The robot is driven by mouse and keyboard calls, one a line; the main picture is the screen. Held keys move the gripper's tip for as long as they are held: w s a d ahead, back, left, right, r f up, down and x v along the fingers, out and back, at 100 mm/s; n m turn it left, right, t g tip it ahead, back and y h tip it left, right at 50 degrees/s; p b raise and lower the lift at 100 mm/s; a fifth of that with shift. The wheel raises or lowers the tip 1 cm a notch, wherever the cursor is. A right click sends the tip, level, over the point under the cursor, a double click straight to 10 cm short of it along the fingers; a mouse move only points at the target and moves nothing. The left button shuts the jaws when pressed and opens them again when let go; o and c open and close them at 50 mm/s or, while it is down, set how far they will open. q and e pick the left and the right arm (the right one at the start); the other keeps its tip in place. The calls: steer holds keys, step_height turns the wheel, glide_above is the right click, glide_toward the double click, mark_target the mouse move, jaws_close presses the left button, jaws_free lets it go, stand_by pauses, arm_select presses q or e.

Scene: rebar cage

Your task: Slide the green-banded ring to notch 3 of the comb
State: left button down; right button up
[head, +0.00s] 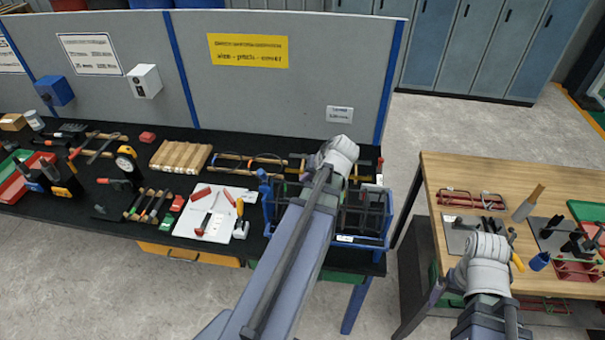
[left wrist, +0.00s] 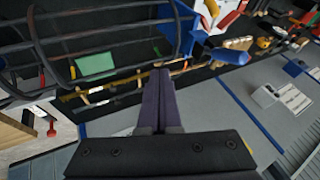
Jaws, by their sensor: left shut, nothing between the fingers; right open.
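The rebar cage, with dark rings and long bars (left wrist: 100,38), fills the upper left of the left wrist view. In the head view it sits in a blue frame (head: 372,240) at the right end of the black bench, partly hidden by my left arm. My left gripper (left wrist: 162,76) is shut and empty, its tips beside the cage. My right gripper (head: 487,250) is over the wooden table; it is open, though its fingers are hard to make out. I cannot pick out the green-banded ring or the comb's notch 3 for certain.
A white sheet with tools (head: 215,212) and a row of wooden blocks (head: 180,157) lie left of the cage. A grey partition (head: 290,80) stands behind the bench. The wooden table (head: 455,180) holds red wire frames (head: 470,199) and tools. A floor gap separates bench and table.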

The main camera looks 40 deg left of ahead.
mark_target(280, 188)
arm_select(q)
steer(key=s+a+b+x, duration=0.1)
steer(key=b+x, duration=0.7)
steer(key=x, duration=0.3)
steer(key=shift+s+a+r+b, duration=0.25)
steer(key=shift+s+r+b, duration=0.05)
steer(key=shift+r+b, duration=0.1)
stand_by(0.3)
steer(key=shift+s+a+f, duration=0.1)
steer(key=shift+s+a, duration=0.4)
steer(key=shift+a, duration=0.1)
steer(key=shift+w, duration=0.1)
